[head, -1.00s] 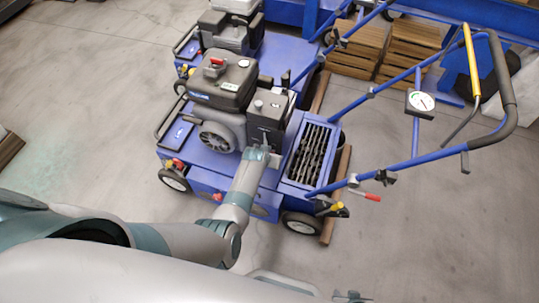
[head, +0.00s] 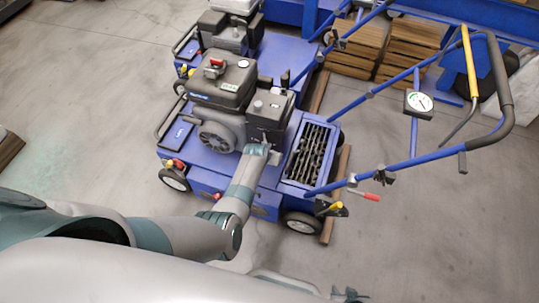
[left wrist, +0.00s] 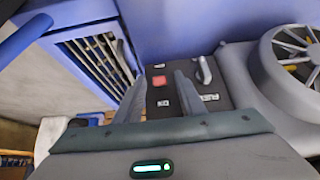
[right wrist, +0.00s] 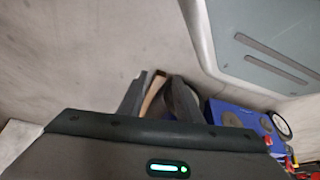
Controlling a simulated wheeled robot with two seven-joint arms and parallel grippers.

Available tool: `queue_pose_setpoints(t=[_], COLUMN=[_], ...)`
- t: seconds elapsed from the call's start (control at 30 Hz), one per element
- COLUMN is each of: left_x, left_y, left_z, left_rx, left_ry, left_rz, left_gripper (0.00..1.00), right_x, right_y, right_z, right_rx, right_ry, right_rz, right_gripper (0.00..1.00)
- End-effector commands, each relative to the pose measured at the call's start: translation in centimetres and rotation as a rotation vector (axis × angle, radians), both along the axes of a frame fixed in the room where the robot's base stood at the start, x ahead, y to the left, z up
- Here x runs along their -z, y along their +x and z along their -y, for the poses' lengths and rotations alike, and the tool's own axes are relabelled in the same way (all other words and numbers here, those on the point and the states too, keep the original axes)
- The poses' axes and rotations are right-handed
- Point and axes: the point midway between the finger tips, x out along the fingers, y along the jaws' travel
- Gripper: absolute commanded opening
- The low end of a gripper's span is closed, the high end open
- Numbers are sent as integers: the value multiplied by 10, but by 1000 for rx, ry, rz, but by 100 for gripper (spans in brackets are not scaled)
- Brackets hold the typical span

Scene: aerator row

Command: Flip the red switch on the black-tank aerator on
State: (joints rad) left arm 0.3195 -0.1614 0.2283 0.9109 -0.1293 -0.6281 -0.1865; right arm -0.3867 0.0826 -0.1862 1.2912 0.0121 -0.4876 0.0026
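The black-tank aerator is the nearer blue machine (head: 215,168), with a black tank (head: 222,82) on its engine. In the left wrist view, the red switch (left wrist: 159,80) sits on a dark panel (left wrist: 187,99) beside a grey lever and white labels. My left gripper (left wrist: 160,76) is open, its fingers apart with the red switch showing between them; I cannot tell whether they touch the panel. In the head view the left wrist covers the switch. My right gripper (head: 347,295) is low at the bottom edge; the right wrist view shows it open and empty (right wrist: 158,76).
A second blue aerator (head: 275,58) stands behind. The nearer machine's blue handle (head: 410,163) reaches right, with a gauge (head: 420,102) and yellow lever (head: 471,60). Tines (head: 312,150) lie right of the engine. Stacked wooden crates (head: 405,50) stand behind. Floor in front is clear.

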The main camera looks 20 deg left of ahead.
Motion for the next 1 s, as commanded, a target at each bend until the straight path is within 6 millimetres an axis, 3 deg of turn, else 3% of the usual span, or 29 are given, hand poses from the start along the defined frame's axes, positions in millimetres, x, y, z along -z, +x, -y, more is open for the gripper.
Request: queue_pose_setpoints(t=[0.37, 0.87, 1.0], left_x=[-3, -27, -35], left_y=[-3, -17, -22], left_z=[0, -1, -1], left_rx=[1, 0, 0], left_ry=[-1, 0, 0], left_rz=[-2, -2, -3], left_gripper=[36, 36, 36], right_x=[-5, -34, -25], right_y=[2, 25, 4], right_z=[-1, -33, -25], right_rx=[-1, -28, -30], right_ry=[2, 66, 54], right_rz=[15, 223, 179], right_gripper=[31, 31, 31])
